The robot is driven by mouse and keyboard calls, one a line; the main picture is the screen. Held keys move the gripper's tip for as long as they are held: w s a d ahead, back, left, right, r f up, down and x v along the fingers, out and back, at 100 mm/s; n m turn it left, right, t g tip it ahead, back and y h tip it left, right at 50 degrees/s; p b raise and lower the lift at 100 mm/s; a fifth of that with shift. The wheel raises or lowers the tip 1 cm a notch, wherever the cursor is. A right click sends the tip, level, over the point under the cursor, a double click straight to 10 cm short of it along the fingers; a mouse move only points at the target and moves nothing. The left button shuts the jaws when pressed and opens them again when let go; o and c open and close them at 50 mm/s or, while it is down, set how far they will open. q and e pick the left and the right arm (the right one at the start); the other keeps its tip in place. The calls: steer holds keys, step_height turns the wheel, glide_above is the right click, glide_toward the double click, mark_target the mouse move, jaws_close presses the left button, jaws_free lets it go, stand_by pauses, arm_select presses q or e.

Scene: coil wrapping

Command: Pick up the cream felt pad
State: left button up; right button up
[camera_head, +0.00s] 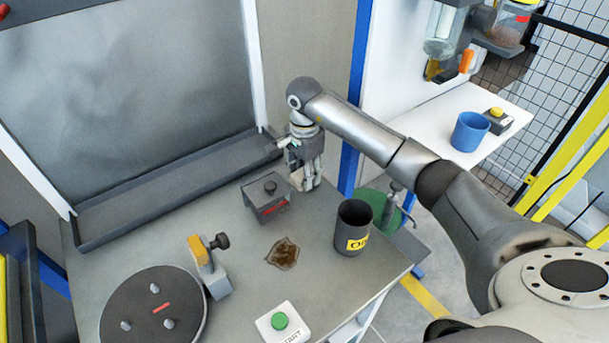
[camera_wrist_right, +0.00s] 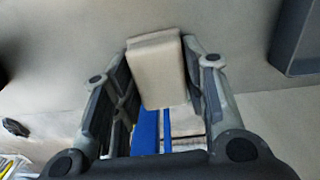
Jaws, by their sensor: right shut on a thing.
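The cream felt pad (camera_wrist_right: 156,72) is a folded-looking pale block between the two fingers of my right gripper (camera_wrist_right: 158,50) in the wrist view. The fingers are shut on its sides. More cream layers (camera_wrist_right: 187,122) and a blue strip (camera_wrist_right: 146,132) show below it, between the fingers. In the head view my right gripper (camera_head: 311,184) points down at the back right of the grey table, beside a grey box with a red mark (camera_head: 268,201). Only a small pale patch (camera_head: 297,180) shows at its fingers there. My left gripper is not in view.
On the grey table (camera_head: 225,245) are a dark cup (camera_head: 352,228), a brown spill (camera_head: 283,254), a white button box with a green button (camera_head: 280,321), an orange-topped clamp (camera_head: 204,262) and a round dark turntable (camera_head: 152,308). A blue cup (camera_head: 469,131) stands on a white side shelf.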

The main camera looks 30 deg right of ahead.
steer(key=shift+r, duration=0.1)
steer(key=shift+w+r+b, duration=0.1)
steer(key=shift+r+b, duration=0.25)
steer(key=shift+r, duration=0.15)
steer(key=s+a+r+b, duration=0.2)
steer(key=s+a+r, duration=0.7)
steer(key=r, duration=0.3)
steer(key=shift+s+a, duration=0.25)
steer(key=shift+a, duration=0.5)
